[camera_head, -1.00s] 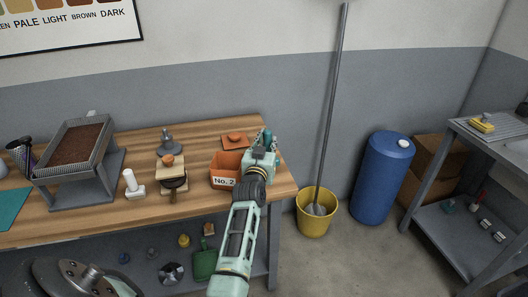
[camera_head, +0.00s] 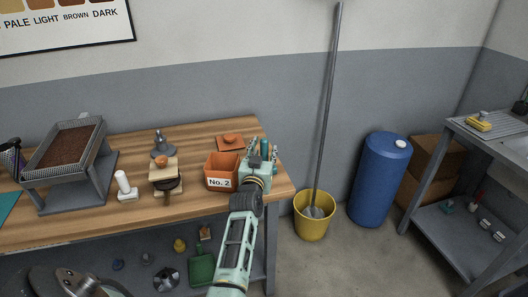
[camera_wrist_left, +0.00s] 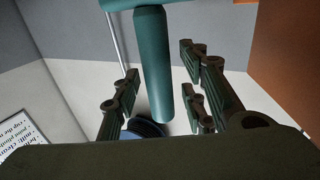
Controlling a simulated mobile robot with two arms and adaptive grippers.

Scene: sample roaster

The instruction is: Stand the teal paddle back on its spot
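The teal paddle (camera_head: 266,149) is at the right end of the wooden bench, just right of the orange No. 2 bin (camera_head: 219,183). My left gripper (camera_head: 264,152) is around its handle, fingers spread. In the left wrist view the teal handle (camera_wrist_left: 155,65) passes between the two fingers of the left gripper (camera_wrist_left: 160,100), with a gap on each side. A teal crosspiece shows at the top edge there. The paddle's foot and its spot are hidden, so I cannot tell whether it rests on the bench. My right gripper is not in view.
An orange lid (camera_head: 232,141) lies behind the bin. A small wooden-topped stand (camera_head: 164,170), a white tamper-like object (camera_head: 126,186) and a bean tray (camera_head: 68,150) stand to the left. A yellow mop bucket (camera_head: 314,222) and blue barrel (camera_head: 380,178) stand right of the bench.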

